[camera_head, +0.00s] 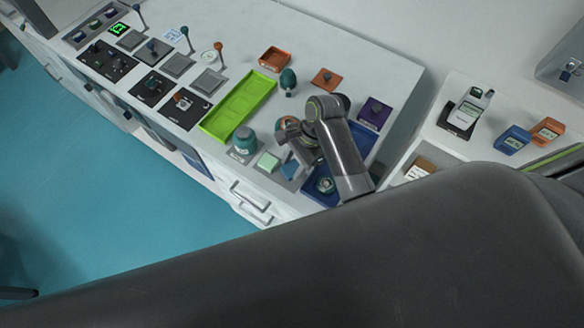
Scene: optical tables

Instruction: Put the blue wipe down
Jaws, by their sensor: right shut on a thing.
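The blue wipe (289,169) is a small blue piece at the right part of the white table, just right of a pale green block (268,161). My right gripper (290,154) points down at it from above and is shut on it. My own wrist hides part of the gripper and the wipe's upper part. The wipe is at or just above a grey pad; I cannot tell whether it touches. My left gripper is not in view.
A teal jar (245,141) stands left of the wipe. A lime green tray (238,106) lies behind it. A blue tray (357,146) sits partly behind my arm. A dark green object (288,80) stands farther back. Small meters (513,140) stand on the right table.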

